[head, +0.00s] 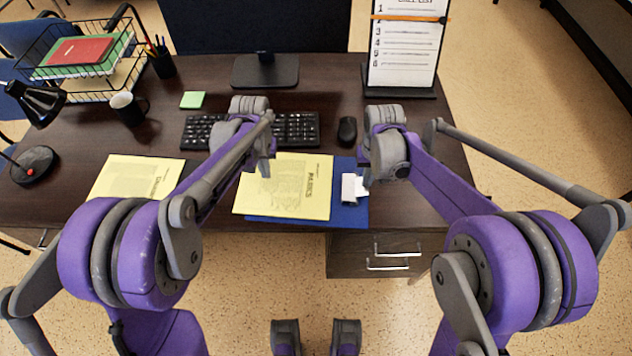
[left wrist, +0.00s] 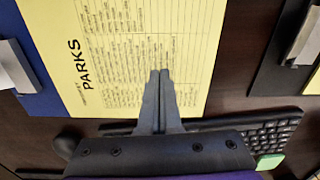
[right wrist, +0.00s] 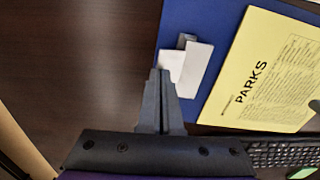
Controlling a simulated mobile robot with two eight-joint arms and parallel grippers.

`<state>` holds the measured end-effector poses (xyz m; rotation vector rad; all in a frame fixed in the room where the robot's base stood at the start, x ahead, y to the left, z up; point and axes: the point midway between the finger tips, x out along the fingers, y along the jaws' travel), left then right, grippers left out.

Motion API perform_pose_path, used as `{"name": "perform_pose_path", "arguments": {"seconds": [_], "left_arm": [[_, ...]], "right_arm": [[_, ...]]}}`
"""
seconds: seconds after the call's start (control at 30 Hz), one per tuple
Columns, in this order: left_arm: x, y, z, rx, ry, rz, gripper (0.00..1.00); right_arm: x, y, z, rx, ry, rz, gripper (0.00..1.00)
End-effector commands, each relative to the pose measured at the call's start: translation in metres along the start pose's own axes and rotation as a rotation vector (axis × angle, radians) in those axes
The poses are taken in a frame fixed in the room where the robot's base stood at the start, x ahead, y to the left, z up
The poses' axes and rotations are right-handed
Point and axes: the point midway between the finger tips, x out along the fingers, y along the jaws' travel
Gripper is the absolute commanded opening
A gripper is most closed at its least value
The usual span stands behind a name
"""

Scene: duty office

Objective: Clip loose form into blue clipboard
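The blue clipboard (head: 348,213) lies near the desk's front edge, its white-grey clip (head: 350,187) at the right end. The loose yellow form marked PARKS (head: 290,187) lies over much of the board. In the right wrist view, blue board shows between the form (right wrist: 268,75) and the clip (right wrist: 188,66). My left gripper (head: 264,166) is above the form, fingers together; the left wrist view shows its tips (left wrist: 160,73) over the printed text. My right gripper (head: 368,172) has its fingers together beside the clip; I cannot tell whether either gripper touches what is below.
Another yellow form (head: 135,178) lies to the left; a dark clipboard with a metal clip (left wrist: 305,38) shows in the left wrist view. The keyboard (head: 298,128), mouse (head: 347,130) and monitor stand (head: 265,71) are behind. A list stand (head: 404,90) is at back right.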

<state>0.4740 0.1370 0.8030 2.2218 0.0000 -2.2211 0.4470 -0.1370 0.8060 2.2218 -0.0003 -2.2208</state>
Motion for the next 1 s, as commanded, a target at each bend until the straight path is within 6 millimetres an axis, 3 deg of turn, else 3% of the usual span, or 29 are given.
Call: {"name": "perform_pose_path", "arguments": {"seconds": [1.0], "left_arm": [[0.000, 0.000, 0.000, 0.000, 0.000, 0.000, 0.00]], "right_arm": [[0.011, 0.002, 0.000, 0.000, 0.000, -0.001, 0.00]]}}
